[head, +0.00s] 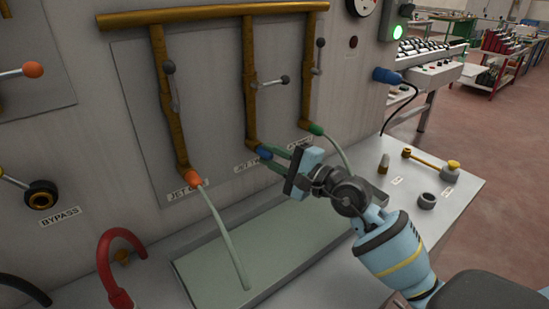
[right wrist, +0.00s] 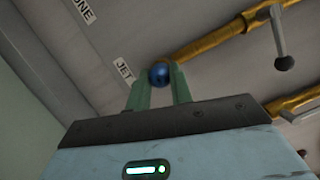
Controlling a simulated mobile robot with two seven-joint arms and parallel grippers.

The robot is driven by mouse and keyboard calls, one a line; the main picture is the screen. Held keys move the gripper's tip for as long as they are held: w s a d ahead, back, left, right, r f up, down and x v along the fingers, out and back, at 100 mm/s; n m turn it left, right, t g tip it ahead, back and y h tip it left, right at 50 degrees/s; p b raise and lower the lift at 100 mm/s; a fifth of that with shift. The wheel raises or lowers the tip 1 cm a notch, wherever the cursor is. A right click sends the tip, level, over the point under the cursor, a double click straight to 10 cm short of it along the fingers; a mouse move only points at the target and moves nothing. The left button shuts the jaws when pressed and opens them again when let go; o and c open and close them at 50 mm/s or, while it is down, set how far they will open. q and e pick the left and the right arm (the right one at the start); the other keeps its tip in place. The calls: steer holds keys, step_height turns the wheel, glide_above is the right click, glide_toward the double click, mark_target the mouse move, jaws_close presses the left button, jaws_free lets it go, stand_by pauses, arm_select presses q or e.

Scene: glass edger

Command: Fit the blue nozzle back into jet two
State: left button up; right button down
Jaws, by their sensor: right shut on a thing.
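The blue nozzle (head: 264,153) is at the lower outlet of the middle brass pipe (head: 250,110), jet two, above its partly hidden label (head: 245,168). My right gripper (head: 271,158) is shut on it, coming from the lower right. In the right wrist view the blue nozzle (right wrist: 159,74) sits between the green fingertips (right wrist: 159,82), its round end facing the camera. The brass pipe (right wrist: 205,45) ends right behind it. I cannot tell whether the nozzle is seated or only touching. The jet two lever (head: 270,82) stands out sideways. My left gripper is not in view.
An orange nozzle (head: 193,177) on the left pipe and a green nozzle (head: 316,129) on the right pipe each show a pale stream. A shallow tray (head: 270,240) lies below. Small fittings, including a dark ring (head: 427,201), stand on the bench at right. A red hose (head: 104,265) curves at left.

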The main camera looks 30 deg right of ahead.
steer(key=shift+w, duration=0.35)
steer(key=c, duration=1.2)
jaws_free()
steer(key=shift+o, duration=0.2)
steer(key=b+v, duration=0.1)
steer(key=v, duration=0.6)
steer(key=shift+s+b, duration=0.3)
steer(key=shift+s, duration=0.15)
steer(key=shift+d, duration=0.1)
